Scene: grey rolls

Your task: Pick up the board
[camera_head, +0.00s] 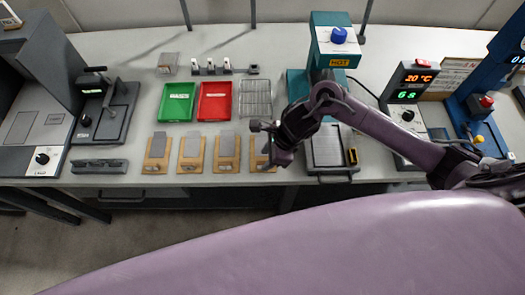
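Several grey boards, one of them the leftmost board (158,145), lie in tan wooden holders (153,169) in a row along the front of the bench. The rightmost board (259,143) is partly hidden by my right gripper (267,143). The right gripper reaches in from the right and hangs at that board's right side. Its fingers are small and dark here, and I cannot tell whether they are apart, shut or touching the board. My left gripper is not in view.
A green tray (178,107), a red tray (215,107) and a wire rack (255,104) stand behind the boards. A teal press (334,50) and a grey controller box (407,95) stand right. A dark clamp device (103,112) is left. Free bench lies between the boards and trays.

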